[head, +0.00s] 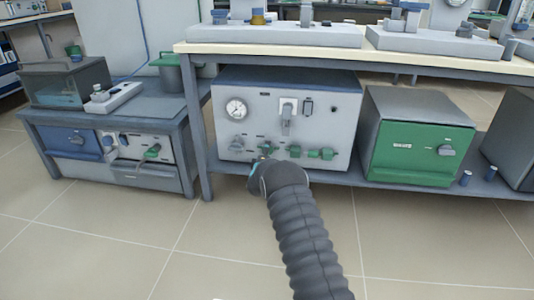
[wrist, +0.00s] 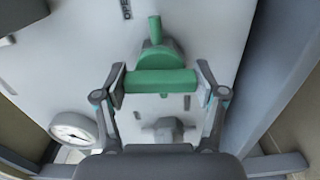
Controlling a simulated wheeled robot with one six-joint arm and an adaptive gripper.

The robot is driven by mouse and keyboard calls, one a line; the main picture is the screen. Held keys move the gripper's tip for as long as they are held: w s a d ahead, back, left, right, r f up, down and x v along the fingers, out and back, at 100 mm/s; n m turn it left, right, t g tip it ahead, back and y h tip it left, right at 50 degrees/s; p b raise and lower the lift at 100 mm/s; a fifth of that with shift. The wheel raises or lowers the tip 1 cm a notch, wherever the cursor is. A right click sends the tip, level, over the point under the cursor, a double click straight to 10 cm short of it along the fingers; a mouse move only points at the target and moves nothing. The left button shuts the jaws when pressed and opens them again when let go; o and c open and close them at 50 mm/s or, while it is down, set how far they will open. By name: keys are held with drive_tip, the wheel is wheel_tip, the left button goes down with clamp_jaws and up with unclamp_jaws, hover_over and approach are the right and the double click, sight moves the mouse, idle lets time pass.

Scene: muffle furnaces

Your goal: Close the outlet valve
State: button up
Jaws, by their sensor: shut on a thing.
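Part of a label shows at the top of the panel; I cannot read a valve name. In the head view, my arm reaches to the lower left of the white-fronted cabinet (head: 340,125) and hides most of this valve and my fingertips.
A grey knob (wrist: 166,130) and a round gauge (wrist: 74,128) are near my gripper. More green valves (head: 312,153) sit along the panel to the right. The bench top (head: 350,52) overhangs the cabinet, and a bench leg (head: 203,150) stands close on the left. Open floor lies in front.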

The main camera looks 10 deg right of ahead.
drive_tip(key=shift+r+n, duration=0.1)
drive_tip(key=shift+n, duration=0.4)
drive_tip(key=o, duration=1.1)
drive_tip(key=shift+o, duration=0.2)
drive_tip(key=shift+s, duration=0.1)
drive_tip(key=v, duration=1.1)
drive_tip(key=shift+s+a, duration=0.2)
drive_tip(key=shift+s, duration=0.15)
